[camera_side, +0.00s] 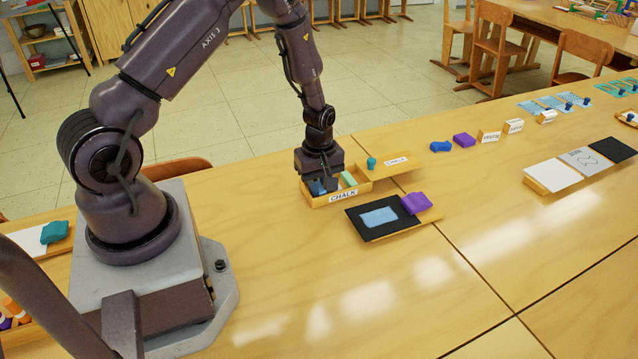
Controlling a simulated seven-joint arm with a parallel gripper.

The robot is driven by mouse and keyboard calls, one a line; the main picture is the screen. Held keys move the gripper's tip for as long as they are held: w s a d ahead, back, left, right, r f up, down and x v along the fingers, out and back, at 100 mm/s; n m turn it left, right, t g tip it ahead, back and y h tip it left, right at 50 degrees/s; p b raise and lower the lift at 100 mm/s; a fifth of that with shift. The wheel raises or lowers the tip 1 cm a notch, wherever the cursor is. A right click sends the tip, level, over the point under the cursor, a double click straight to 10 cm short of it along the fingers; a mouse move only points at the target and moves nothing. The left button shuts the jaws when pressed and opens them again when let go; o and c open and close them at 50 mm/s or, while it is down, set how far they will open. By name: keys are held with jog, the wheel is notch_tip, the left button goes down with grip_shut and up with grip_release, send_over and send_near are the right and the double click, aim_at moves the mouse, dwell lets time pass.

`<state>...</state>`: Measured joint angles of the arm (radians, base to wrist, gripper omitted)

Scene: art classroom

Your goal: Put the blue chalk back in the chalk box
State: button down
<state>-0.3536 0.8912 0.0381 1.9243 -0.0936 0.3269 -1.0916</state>
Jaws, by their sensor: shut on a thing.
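The chalk box (364,187) is an open wooden box labelled "CHALK" on the table. A pale green chalk (349,179) sits in it on the right. My gripper (320,182) points down at the left part of the box, its fingers down at rim height. It is shut on the blue chalk (316,188), a dark blue piece low between the fingers. The chalk is at or inside the left part of the box; whether it touches the floor is hidden by the front wall and the fingers.
A black board (360,222) with a light blue card and a purple block (416,203) lies close in front. The table's front middle is clear.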

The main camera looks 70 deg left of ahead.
jog(key=shift+f, duration=0.2)
jog(key=c, duration=1.1)
grip_release()
jog(key=s+d+r+m+t, duration=0.15)
jog(key=d+r+m, duration=0.25)
jog(key=r, duration=1)
jog(key=s+d+r+m+t, duration=0.1)
jog(key=s+d+r+m, duration=0.25)
jog(key=r, duration=0.95)
jog(key=shift+s+d+r+m+t, duration=0.5)
jog(key=shift+s+d+r+m, duration=0.65)
jog(key=shift+s+m, duration=0.55)
jog(key=shift+s+d+r+m+t, duration=0.55)
jog(key=shift+s+d+r+m, duration=0.6)
jog(key=shift+s+m, duration=0.55)
jog(key=shift+s+d+r+m+t, duration=0.5)
jog(key=shift+s+d+r+m, duration=0.45)
jog(key=shift+s+r+m, duration=0.55)
